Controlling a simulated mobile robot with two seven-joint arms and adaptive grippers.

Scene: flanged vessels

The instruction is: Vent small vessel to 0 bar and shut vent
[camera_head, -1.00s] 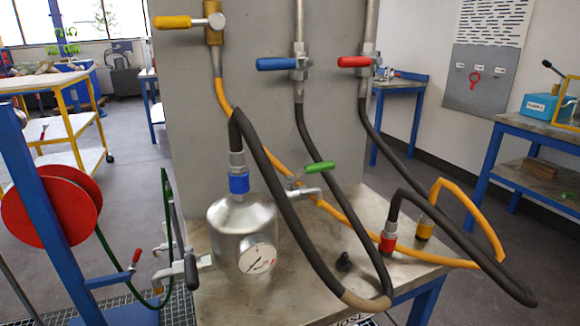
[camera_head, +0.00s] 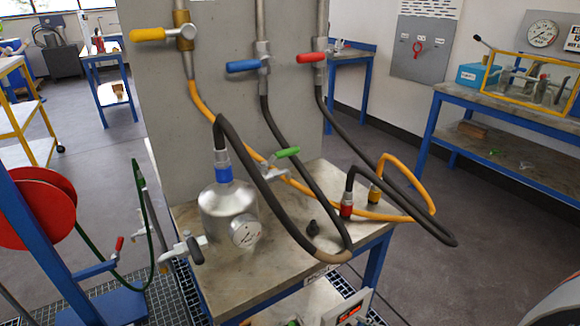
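A side valve with a black handle (camera_head: 195,250) sticks out at the vessel's left. A valve with a green lever (camera_head: 288,153) is at its right rear, partly behind the hose. I cannot tell from the labels which valve is the vent. Neither of my grippers is in view.
Yellow (camera_head: 148,35), blue (camera_head: 242,67) and red (camera_head: 312,58) lever valves are on the panel behind, with hanging hoses. A red hose reel (camera_head: 35,207) stands at left. Red and yellow couplings (camera_head: 346,205) sit on the bench's right. Open floor lies at right.

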